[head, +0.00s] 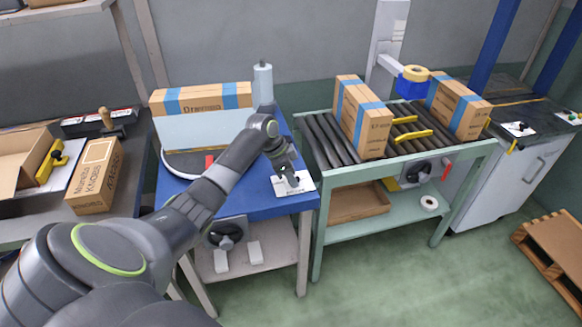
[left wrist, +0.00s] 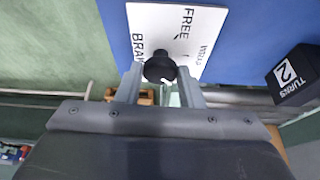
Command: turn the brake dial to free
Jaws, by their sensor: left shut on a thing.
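The brake dial is a round black knob (left wrist: 160,68) on a white plate (left wrist: 205,22) lettered FREE and BRAKE, seen in the left wrist view. In the head view the white plate (head: 305,183) lies at the front right corner of the blue table. My left gripper (head: 291,180) is over this plate, pointing down, and its fingers are shut on the knob. In the left wrist view one finger stands on each side of the knob. Which word the knob points to I cannot tell. My right gripper is not in view.
A taped carton (head: 200,98) and a grey cylinder (head: 263,85) stand at the back of the blue table (head: 240,197). A roller conveyor (head: 318,130) with two cartons is to the right. A black block marked 2 TURNS (left wrist: 290,77) shows in the left wrist view.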

